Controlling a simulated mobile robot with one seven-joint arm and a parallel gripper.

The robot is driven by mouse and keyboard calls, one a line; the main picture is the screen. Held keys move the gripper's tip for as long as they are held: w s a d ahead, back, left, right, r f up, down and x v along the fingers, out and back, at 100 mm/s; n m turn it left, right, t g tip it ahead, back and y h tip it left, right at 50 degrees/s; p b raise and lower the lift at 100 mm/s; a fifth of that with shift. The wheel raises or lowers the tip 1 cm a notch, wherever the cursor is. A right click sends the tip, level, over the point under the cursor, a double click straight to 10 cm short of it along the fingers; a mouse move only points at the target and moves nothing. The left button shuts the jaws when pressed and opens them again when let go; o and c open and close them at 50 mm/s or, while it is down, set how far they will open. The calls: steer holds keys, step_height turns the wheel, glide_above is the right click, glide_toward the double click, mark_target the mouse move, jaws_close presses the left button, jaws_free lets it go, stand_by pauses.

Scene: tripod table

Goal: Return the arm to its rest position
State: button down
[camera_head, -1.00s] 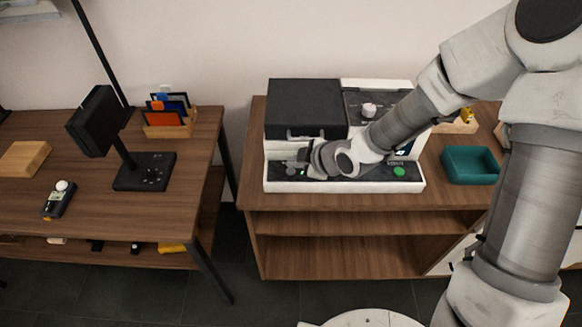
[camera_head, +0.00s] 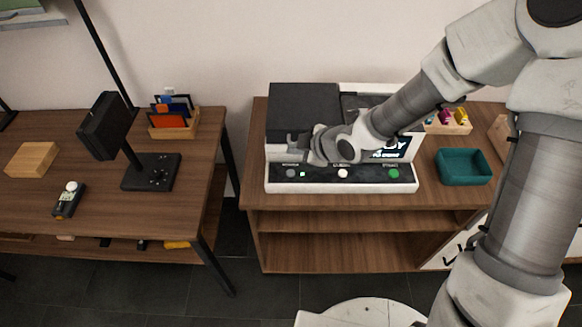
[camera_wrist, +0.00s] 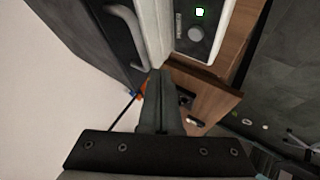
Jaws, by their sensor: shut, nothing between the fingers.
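My arm reaches in from the right in the head view. My gripper (camera_head: 296,146) is in front of the black upper box (camera_head: 303,108) of a white and black machine (camera_head: 340,187), above its front panel. In the wrist view my gripper (camera_wrist: 161,74) shows two dark fingers pressed together with nothing between them. The wrist view also shows the machine's panel (camera_wrist: 199,36) with a lit green light and a grey knob, and a grey handle on the dark box. Whether the fingertips touch the machine cannot be told.
The machine stands on a wooden cabinet (camera_head: 330,220). A teal tray (camera_head: 464,180) and a wooden holder (camera_head: 449,128) with coloured items are to its right. A wooden table (camera_head: 100,211) on the left bears a dark monitor (camera_head: 103,126), a card holder (camera_head: 174,131) and a small handheld device (camera_head: 68,200).

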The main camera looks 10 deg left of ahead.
stand_by(0.4)
steer(key=s+d+r+m+t+h, duration=0.1)
steer(key=d+r+m+h, duration=0.35)
steer(key=d+r, duration=0.35)
steer(key=s+d+r+m+t+h, duration=0.1)
steer(key=d+r+m+h, duration=0.3)
steer(key=d, duration=0.7)
steer(key=s+d+r+m, duration=0.3)
steer(key=s+r+m, duration=0.2)
steer(key=s, duration=0.3)
steer(key=s+d+r+m+g+p, duration=0.1)
steer(key=s+d+r+m, duration=0.2)
steer(key=s, duration=0.6)
step_height(320, 180, up, 3)
steer(key=m+y, duration=0.1)
steer(key=m, duration=0.2)
steer(key=shift+d+g, duration=0.3)
steer(key=shift+d, duration=0.1)
steer(key=shift+f+m, duration=0.1)
steer(key=shift+m, duration=0.15)
